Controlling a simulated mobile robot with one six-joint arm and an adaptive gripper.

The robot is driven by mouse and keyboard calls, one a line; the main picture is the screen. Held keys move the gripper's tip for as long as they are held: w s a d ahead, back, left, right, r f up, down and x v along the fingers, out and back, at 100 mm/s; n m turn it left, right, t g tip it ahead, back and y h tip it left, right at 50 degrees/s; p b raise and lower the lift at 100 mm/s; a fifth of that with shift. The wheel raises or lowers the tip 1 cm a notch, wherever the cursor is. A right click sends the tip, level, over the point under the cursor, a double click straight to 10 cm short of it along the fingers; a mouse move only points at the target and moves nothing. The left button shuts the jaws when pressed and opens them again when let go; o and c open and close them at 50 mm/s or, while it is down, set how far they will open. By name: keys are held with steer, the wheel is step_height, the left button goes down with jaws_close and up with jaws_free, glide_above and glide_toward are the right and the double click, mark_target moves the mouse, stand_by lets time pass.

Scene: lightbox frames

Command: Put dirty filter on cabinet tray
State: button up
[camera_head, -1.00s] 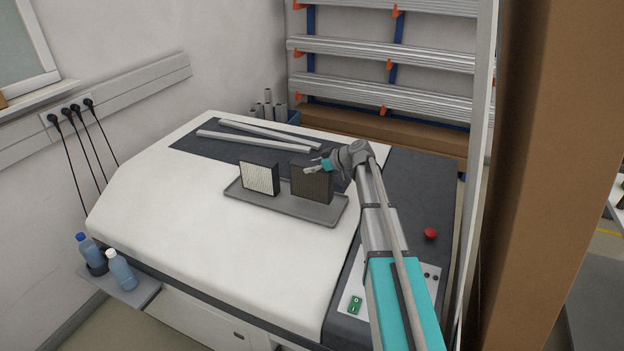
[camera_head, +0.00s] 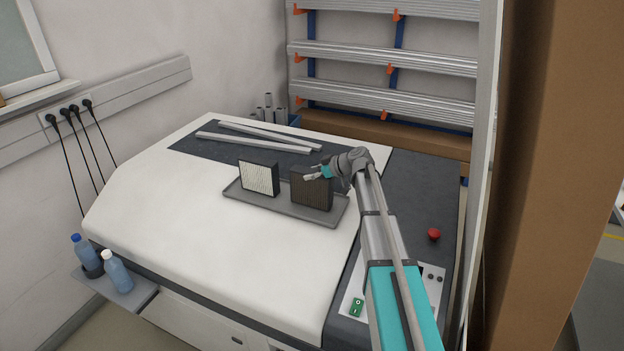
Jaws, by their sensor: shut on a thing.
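The dirty filter (camera_head: 311,194), a dark brown pleated block with a dark frame, is upright at the right part of the grey tray (camera_head: 237,197). Its lower edge appears at the tray's surface; whether it fully rests there I cannot tell. My gripper (camera_head: 314,176) is shut on the top of the dirty filter, coming in from the right. A clean filter (camera_head: 258,178), with a whitish pleated face and dark frame, stands upright on the tray's left part, apart from the dirty one.
The tray lies on a white cabinet top (camera_head: 190,215). Behind it, metal profiles (camera_head: 254,143) lie on a dark mat. A red button (camera_head: 433,234) and a green switch (camera_head: 357,307) are at right. Bottles (camera_head: 117,272) stand on a side shelf at lower left.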

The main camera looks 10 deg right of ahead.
steer(key=shift+f, duration=0.3)
steer(key=o, duration=1.3)
steer(key=shift+o, duration=0.2)
steer(key=shift+r, duration=0.25)
steer(key=p+v, duration=0.5)
steer(key=v, duration=0.7)
steer(key=shift+p, duration=0.35)
steer(key=shift+s+f, duration=0.1)
